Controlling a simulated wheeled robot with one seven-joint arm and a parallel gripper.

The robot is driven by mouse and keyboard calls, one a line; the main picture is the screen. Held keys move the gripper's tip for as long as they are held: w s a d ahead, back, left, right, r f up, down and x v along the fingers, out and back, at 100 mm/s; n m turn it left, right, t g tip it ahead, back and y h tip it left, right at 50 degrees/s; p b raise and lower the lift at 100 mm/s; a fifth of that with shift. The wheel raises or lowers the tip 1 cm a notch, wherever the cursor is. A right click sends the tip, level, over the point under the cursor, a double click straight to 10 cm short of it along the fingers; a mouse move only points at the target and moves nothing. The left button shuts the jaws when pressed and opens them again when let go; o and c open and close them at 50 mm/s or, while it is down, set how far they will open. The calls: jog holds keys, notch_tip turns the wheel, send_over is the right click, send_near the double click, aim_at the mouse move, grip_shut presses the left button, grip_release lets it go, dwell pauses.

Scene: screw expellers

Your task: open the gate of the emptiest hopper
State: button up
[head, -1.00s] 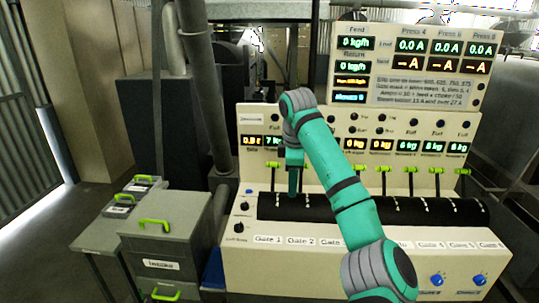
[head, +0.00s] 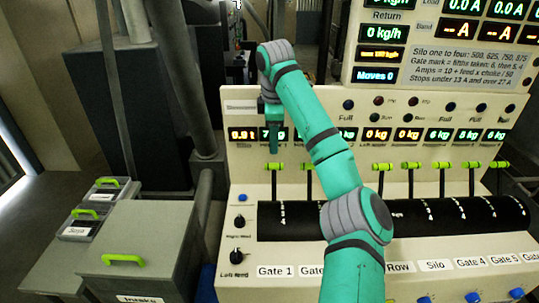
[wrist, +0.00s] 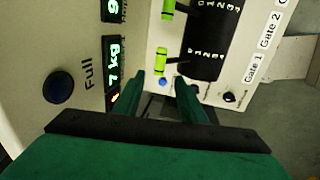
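The console has a row of green-handled levers; the leftmost lever (head: 275,167) stands above the label Gate 1 (head: 276,271). My gripper (head: 272,150) hangs just above that lever in the head view, before the display row. In the wrist view my gripper (wrist: 163,90) has its two fingers apart with nothing between them; a green lever handle (wrist: 161,61) shows beyond the tips. Readable displays include 7 kg (wrist: 113,67), two of 0 kg (head: 378,134), 8 kg (head: 439,134) and 6 kg (head: 468,134). My arm hides some middle displays, levers and labels.
A sign (head: 435,62) gives silo amounts and gate marks; a small display (head: 376,75) reads Moves 0. Black drums (head: 285,222) with number marks lie below the levers. Blue knobs (head: 472,297) line the front. A grey box (head: 150,240) with a green handle stands left.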

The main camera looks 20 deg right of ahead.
aim_at(273, 165)
jog(key=f, duration=0.3)
jog(key=w+f, duration=0.1)
jog(key=f, duration=0.3)
jog(key=w+f, duration=0.1)
jog(key=f, duration=0.2)
jog(key=shift+d+f, duration=0.2)
grip_shut()
